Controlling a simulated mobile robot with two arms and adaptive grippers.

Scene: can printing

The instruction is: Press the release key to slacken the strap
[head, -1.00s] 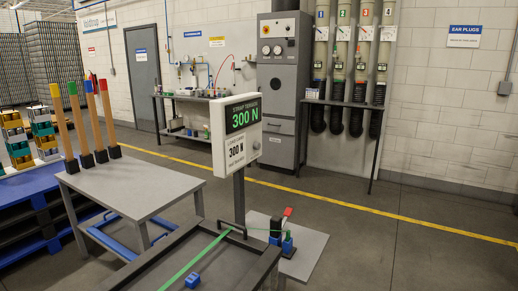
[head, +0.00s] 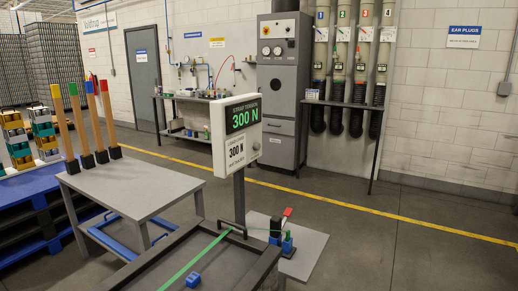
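A green strap (head: 197,262) runs across the dark frame (head: 262,266) at the bottom of the head view, with a blue block (head: 193,279) beside it. I cannot tell which part is the release key. Neither of my grippers is in view.
Blue and black pallets (head: 35,215) stand further left. A grey cabinet (head: 283,80) and a workbench stand along the back wall. The floor at the right (head: 430,260) is clear.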

